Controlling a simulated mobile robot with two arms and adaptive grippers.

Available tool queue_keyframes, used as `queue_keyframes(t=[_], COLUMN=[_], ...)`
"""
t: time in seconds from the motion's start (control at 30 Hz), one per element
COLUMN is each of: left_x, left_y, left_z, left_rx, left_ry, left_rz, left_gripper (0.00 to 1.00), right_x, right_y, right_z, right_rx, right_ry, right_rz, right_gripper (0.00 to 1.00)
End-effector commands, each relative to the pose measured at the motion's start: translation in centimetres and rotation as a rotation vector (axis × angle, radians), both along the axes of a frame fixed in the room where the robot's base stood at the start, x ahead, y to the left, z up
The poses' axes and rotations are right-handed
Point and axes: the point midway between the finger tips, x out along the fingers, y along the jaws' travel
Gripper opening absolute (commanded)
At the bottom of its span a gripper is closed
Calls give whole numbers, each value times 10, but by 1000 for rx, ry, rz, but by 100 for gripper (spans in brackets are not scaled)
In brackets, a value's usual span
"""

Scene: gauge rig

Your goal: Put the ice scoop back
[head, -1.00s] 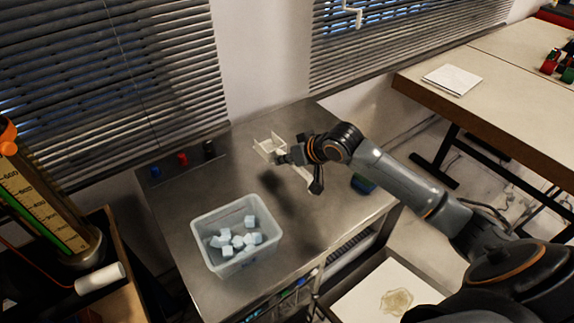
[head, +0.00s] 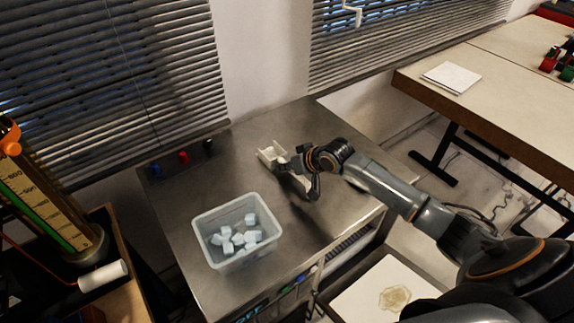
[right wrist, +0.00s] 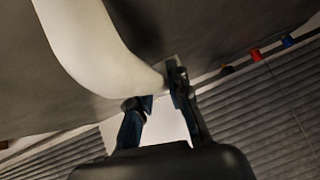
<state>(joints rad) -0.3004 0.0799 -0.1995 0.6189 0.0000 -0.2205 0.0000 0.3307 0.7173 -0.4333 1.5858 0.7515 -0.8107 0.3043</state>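The cream-white ice scoop (head: 271,154) is over the back part of the steel counter (head: 335,235), its open box-like bowl toward the left. My right gripper (head: 300,178) is at the handle side of the scoop, and its fingers hide much of the handle. In the right wrist view the pale curved scoop part (right wrist: 90,45) runs to between the fingertips (right wrist: 161,92), which close on it. The scoop is low over the counter; whether it touches cannot be told. A clear tub (head: 206,250) with several pale ice cubes (head: 236,236) stands nearer on the counter. My left gripper is out of view.
Blue, red and black knobs (head: 183,157) sit along the counter's back left edge. Window blinds (head: 110,80) hang behind. A gauge column (head: 45,205) stands at left. A table (head: 490,95) with papers stands at right. The counter between tub and scoop is clear.

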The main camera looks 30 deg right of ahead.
Motion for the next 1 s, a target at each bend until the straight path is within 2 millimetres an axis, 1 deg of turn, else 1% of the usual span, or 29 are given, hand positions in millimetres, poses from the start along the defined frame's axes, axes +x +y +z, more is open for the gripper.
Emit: queue_keyframes(t=[0.03,0.07,0.1,0.33,0.47,0.57,0.67,0.8,1.0], left_x=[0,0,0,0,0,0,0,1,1], left_y=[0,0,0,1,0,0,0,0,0], left_z=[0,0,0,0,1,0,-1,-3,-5], left_rx=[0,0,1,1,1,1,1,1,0], left_ry=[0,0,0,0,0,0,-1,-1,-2], left_rz=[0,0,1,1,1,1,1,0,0], left_gripper=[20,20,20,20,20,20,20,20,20], right_x=[0,0,0,0,-1,-10,-23,-45,-70], right_y=[0,0,0,0,-1,-4,-8,-14,-23], right_z=[0,0,0,0,5,13,25,47,72], right_rx=[0,0,0,0,-1,-1,-3,-6,-3], right_ry=[1,1,1,1,1,0,1,1,3], right_rz=[0,0,0,0,-1,-1,2,3,1], right_gripper=[30,36,39,39,39,39,39,39,39])
